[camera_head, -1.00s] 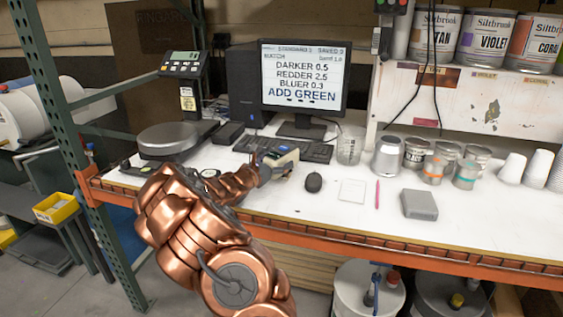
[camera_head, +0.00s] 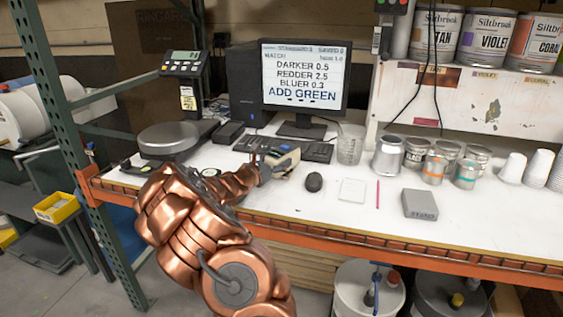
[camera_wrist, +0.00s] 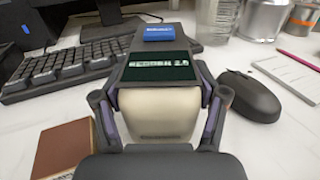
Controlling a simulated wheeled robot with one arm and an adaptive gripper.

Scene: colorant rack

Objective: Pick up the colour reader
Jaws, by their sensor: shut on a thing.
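The colour reader (camera_wrist: 158,95) is a cream and dark grey handheld device with a blue label and a small dark screen with pale text. In the wrist view it fills the middle, between the two fingers of my gripper (camera_wrist: 158,118), which is shut on its sides. In the head view the colour reader (camera_head: 284,158) shows at the end of my copper-coloured arm, in front of the keyboard. My gripper (camera_head: 268,165) is partly hidden there by the wrist. I cannot tell whether the reader touches the bench or is slightly above it.
The keyboard (camera_head: 310,152) lies behind the reader and the black mouse (camera_head: 314,182) to its right. A brown square (camera_wrist: 66,148) lies left of my gripper in the wrist view. A beaker (camera_head: 349,150) and metal cans (camera_head: 388,157) stand further right. The bench front is mostly clear.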

